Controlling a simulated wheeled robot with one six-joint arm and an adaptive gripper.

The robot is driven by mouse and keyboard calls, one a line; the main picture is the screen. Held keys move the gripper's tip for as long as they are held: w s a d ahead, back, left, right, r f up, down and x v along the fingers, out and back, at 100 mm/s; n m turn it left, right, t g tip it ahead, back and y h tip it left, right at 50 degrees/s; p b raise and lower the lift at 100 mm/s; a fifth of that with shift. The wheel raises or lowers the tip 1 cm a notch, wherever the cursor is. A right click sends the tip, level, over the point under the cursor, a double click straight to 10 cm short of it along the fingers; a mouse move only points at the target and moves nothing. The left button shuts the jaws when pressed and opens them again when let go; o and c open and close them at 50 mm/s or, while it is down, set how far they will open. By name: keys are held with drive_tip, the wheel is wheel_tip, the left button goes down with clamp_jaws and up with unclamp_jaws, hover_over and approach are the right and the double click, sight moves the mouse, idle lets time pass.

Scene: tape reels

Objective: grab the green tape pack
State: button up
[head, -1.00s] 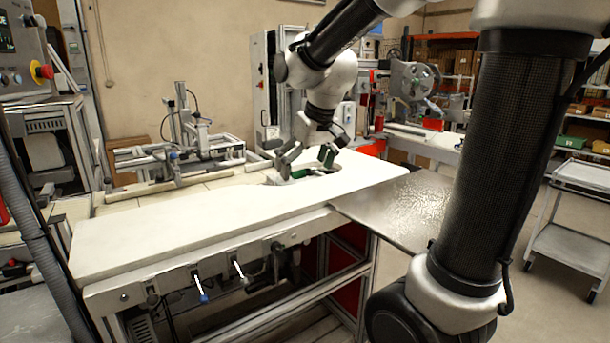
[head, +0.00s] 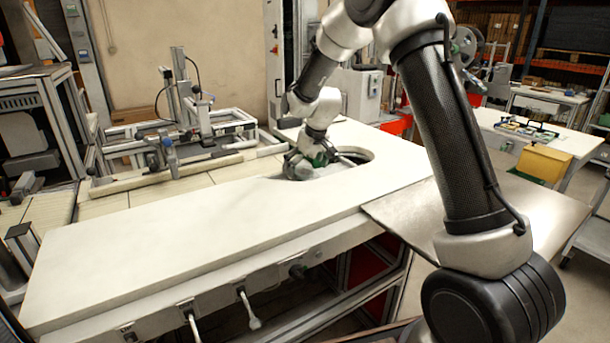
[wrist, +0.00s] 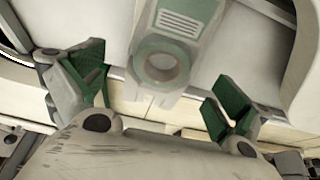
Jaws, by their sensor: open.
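A pale green, ring-ended piece with a round hole and a vented or labelled upper part, apparently the green tape pack (wrist: 160,46), shows in the wrist view between and above my fingers. My gripper (wrist: 157,84) is open, with a dark green pad on each finger and a gap on both sides of the piece. In the head view my gripper (head: 310,164) is low at the left edge of the cutout in the white bench top (head: 150,228). The pack cannot be made out there; it is likely hidden behind the gripper.
A metal fixture (head: 180,125) stands behind the bench. A metal side shelf (head: 405,218) adjoins the bench at right. A yellow bin (head: 543,163) and a table with green-framed parts (head: 525,127) are further right. The bench top's left part is clear.

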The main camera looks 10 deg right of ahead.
sight(304, 171)
drive_tip(key=shift+x, duration=1.55)
drive_tip(key=shift+s, duration=0.1)
drive_tip(key=c, duration=1.2)
